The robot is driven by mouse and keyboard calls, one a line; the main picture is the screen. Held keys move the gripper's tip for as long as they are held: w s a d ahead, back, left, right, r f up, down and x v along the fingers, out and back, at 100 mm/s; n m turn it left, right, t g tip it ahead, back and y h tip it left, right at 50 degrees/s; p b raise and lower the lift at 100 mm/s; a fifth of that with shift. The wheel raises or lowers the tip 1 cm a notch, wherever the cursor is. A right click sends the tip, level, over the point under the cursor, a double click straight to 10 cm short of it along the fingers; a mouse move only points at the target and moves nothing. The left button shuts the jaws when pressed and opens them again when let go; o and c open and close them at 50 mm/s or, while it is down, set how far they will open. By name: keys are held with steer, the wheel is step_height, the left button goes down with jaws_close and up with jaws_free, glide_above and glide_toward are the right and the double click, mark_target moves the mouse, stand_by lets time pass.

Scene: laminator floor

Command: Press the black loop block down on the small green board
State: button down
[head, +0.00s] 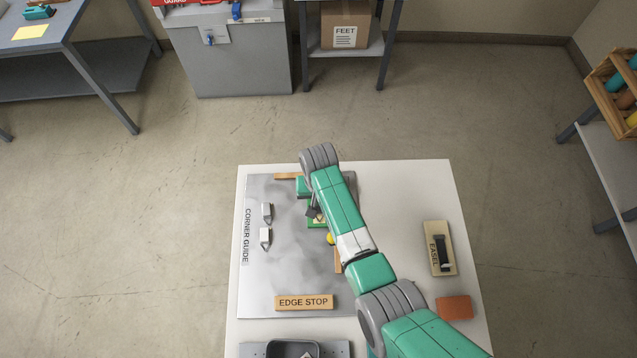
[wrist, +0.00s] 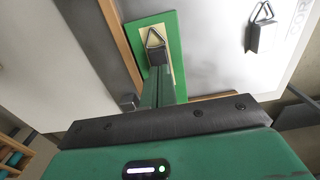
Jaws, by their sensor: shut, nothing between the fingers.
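The small green board (wrist: 173,28) lies flat with a cream strip on it; in the head view, part of the green board (head: 316,224) shows beside my arm. The black loop block (wrist: 158,56) sits on the strip, its triangular metal loop pointing up the picture in the wrist view. It shows as a small dark shape (head: 312,212) in the head view. My gripper (wrist: 160,76) is shut and empty, its fingertips right at the block's near edge. I cannot tell whether they touch it. The block's underside is hidden.
Two silver loop blocks (head: 267,212) (head: 265,237) stand on the grey metal plate (head: 285,270), left of the board. A wooden edge stop (head: 304,302) lies at the front. An easel-labelled holder (head: 440,248) and an orange block (head: 454,308) are on the right.

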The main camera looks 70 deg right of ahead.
steer(key=shift+f+b, duration=0.55)
steer(key=shift+f, duration=0.4)
stand_by(1.5)
step_height(320, 180, up, 7)
steer(key=p, duration=0.7)
steer(key=shift+r, duration=0.1)
stand_by(0.7)
